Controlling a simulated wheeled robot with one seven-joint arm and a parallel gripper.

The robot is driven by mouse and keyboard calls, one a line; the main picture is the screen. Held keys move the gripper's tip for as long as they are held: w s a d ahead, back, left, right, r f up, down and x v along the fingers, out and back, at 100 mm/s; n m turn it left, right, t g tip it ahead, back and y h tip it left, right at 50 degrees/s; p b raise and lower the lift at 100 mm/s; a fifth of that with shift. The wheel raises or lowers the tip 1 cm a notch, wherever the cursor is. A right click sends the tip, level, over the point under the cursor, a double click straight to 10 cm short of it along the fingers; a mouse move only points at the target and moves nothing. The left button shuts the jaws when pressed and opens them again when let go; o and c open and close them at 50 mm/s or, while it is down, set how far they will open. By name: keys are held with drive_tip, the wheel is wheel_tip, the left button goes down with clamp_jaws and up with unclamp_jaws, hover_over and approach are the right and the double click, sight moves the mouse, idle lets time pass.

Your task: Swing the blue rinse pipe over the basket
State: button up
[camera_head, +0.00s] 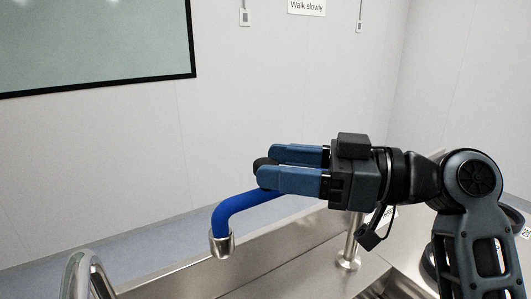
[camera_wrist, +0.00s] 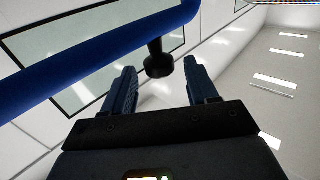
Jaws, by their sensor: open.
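The blue rinse pipe (camera_head: 238,203) bends down on the left to a metal nozzle (camera_head: 221,244) in the head view; its right part passes behind my gripper. In the wrist view the blue pipe (camera_wrist: 85,60) crosses the upper left, beyond the fingertips. My gripper (camera_head: 267,163) points left at the pipe's height, its two blue fingers open. A black knob (camera_head: 262,163) shows at the fingertips; in the wrist view the knob (camera_wrist: 158,62) lies between the tips of my gripper (camera_wrist: 160,68), with gaps visible beside it. I cannot make out the basket.
A steel basin edge (camera_head: 265,257) runs below the pipe. A steel post (camera_head: 350,245) stands below my gripper, and a curved metal tube (camera_head: 82,272) rises at the lower left. The wall (camera_head: 290,90) behind is flat, with open air left of the nozzle.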

drive_tip(key=shift+w+a, duration=0.25)
drive_tip(key=shift+a, duration=1.05)
drive_tip(key=shift+c, duration=0.4)
clamp_jaws()
